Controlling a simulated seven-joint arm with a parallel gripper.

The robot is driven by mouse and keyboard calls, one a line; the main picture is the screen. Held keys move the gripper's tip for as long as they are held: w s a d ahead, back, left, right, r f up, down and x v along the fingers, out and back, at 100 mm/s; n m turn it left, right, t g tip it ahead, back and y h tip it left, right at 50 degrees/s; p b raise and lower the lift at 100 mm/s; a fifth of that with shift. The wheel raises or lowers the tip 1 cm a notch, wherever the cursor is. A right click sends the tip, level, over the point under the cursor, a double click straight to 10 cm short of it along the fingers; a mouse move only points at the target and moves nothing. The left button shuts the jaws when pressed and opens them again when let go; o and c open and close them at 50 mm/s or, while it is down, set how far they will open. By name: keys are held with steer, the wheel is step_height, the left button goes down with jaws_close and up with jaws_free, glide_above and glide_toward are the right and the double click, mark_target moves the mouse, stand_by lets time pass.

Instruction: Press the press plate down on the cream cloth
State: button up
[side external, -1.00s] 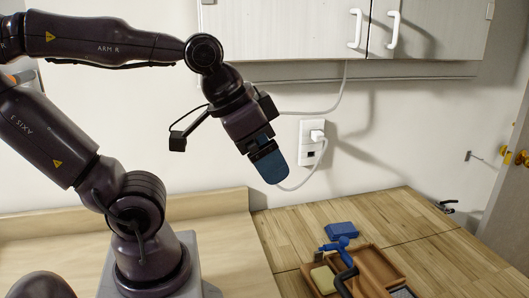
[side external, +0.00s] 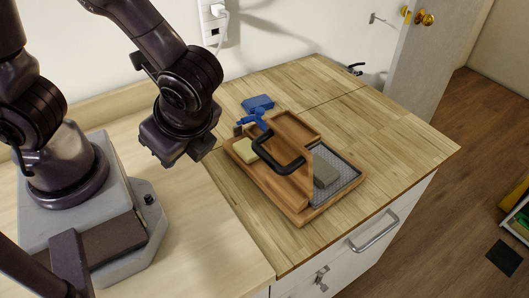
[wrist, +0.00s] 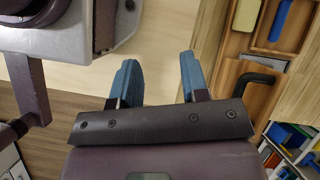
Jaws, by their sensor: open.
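A cream piece (side external: 246,150), which looks like the cloth, lies in the left compartment of a wooden tray (side external: 302,218); it also shows in the wrist view (wrist: 247,15). A black arched handle (side external: 262,166) stands over the tray's middle, also in the wrist view (wrist: 262,79). It may belong to the press plate; I cannot tell which part is the plate. My gripper (wrist: 158,58) is open and empty, its blue fingers apart. In the side view my gripper is left of the tray, above the pale bench, with its fingertips hidden.
A blue block (side external: 258,102) and a blue tool (side external: 262,122) are at the tray's back left. A grey block (side external: 325,172) sits on grey mesh (side external: 346,165) in the right compartment. The wooden bench top (side external: 400,140) is clear to the right, ending at its front edge.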

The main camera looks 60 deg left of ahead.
step_height(320, 180, down, 5)
steer(key=s+d+m+t+y, duration=0.1)
steer(key=m+t+y, duration=0.4)
steer(key=m, duration=0.7)
steer(key=m+t+h, duration=0.3)
steer(key=m+t, duration=0.9)
steer(key=m, duration=1.1)
glide_toward(265, 153)
steer(key=x, duration=1)
steer(key=shift+f, duration=0.4)
jaws_close()
